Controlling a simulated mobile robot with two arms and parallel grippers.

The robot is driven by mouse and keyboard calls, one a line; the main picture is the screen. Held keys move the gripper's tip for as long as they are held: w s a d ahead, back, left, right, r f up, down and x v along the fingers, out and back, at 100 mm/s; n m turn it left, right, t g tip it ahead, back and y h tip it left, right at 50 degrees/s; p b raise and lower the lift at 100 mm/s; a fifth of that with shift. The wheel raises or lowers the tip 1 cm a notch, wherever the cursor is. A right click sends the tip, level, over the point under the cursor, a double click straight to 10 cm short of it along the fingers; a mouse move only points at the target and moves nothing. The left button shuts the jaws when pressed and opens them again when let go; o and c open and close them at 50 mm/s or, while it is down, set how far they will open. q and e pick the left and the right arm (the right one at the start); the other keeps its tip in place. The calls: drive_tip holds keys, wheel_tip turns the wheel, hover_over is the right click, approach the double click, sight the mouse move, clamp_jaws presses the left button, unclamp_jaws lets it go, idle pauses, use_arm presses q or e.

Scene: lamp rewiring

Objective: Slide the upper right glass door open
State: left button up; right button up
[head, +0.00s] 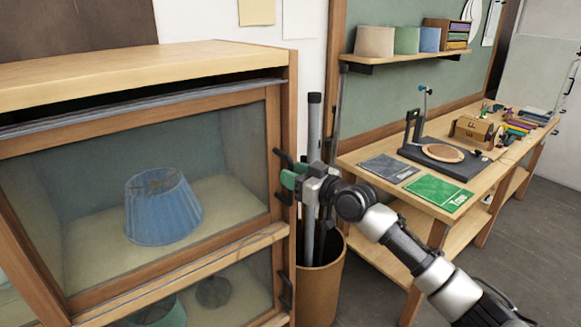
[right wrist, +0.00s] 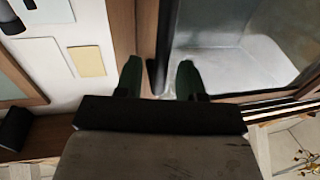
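The upper right glass door (head: 180,268) has a wooden frame and stands at the cabinet's right post, with a blue lampshade (head: 160,208) visible behind its glass. Its dark upright handle (head: 281,160) is at the right edge. My right gripper (head: 289,178) is at this handle, its green fingertips partly hidden in the head view. In the right wrist view, the fingers (right wrist: 159,75) are apart, with the dark handle (right wrist: 166,40) between them and a gap visible on the right side. Whether a finger touches the handle is unclear. My left gripper is not in view.
A lower glass door with a dark handle (head: 285,291) lies below. A brown bin (head: 320,290) with upright tubes stands close beside the cabinet, under my right arm. A workbench (head: 440,225) with tools stands to the right. Open floor (head: 545,240) lies beyond it.

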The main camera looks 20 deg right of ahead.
drive_tip(key=shift+w+a, duration=0.35)
drive_tip(key=shift+w, duration=0.2)
clamp_jaws()
drive_tip(key=shift+f, duration=0.1)
